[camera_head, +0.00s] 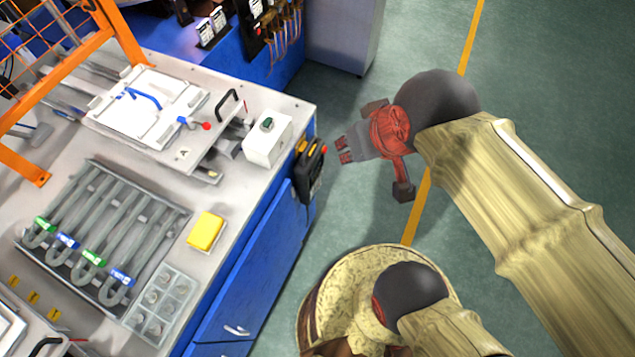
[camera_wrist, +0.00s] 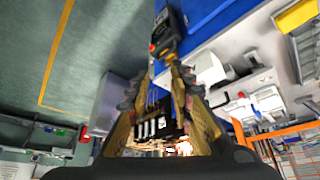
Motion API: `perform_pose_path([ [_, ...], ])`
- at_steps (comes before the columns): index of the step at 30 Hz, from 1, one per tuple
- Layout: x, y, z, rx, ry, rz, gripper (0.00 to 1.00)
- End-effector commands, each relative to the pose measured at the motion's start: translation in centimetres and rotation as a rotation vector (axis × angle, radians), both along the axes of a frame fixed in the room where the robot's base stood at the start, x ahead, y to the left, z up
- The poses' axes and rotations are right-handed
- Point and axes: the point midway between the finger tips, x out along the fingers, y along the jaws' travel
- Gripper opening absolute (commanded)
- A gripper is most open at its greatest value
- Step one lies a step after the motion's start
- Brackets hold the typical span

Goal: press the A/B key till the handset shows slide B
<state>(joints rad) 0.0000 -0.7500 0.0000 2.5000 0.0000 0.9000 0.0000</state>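The handset (camera_head: 311,168) is a dark unit with yellow and red-orange parts, hung on the right side of the bench near its corner. It also shows in the wrist view (camera_wrist: 167,32), past my fingertips. Its screen and A/B key are too small and oblique to read. My gripper (camera_head: 343,150) is over the floor to the right of the handset, apart from it, with its fingers pointing at the bench. In the wrist view my gripper (camera_wrist: 162,70) shows nothing clearly held.
The bench (camera_head: 255,185) carries a white plate fixture (camera_head: 150,110), a white box with a green button (camera_head: 267,138), a yellow block (camera_head: 205,231) and a rack of tubes (camera_head: 110,225). An orange mesh guard (camera_head: 125,35) stands at upper left. The green floor (camera_head: 345,210) beside the bench is clear.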

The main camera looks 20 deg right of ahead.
Motion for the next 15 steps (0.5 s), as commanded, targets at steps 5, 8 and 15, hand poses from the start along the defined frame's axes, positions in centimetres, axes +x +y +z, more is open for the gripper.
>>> perform_pose_path([
  [5, 0.00, 0.00, 0.00, 0.000, 0.000, 0.000, 0.10],
  [8, 0.00, 0.00, 0.00, 0.000, 0.000, 0.000, 0.05],
  [15, 0.00, 0.00, 0.00, 0.000, 0.000, 0.000, 0.00],
])
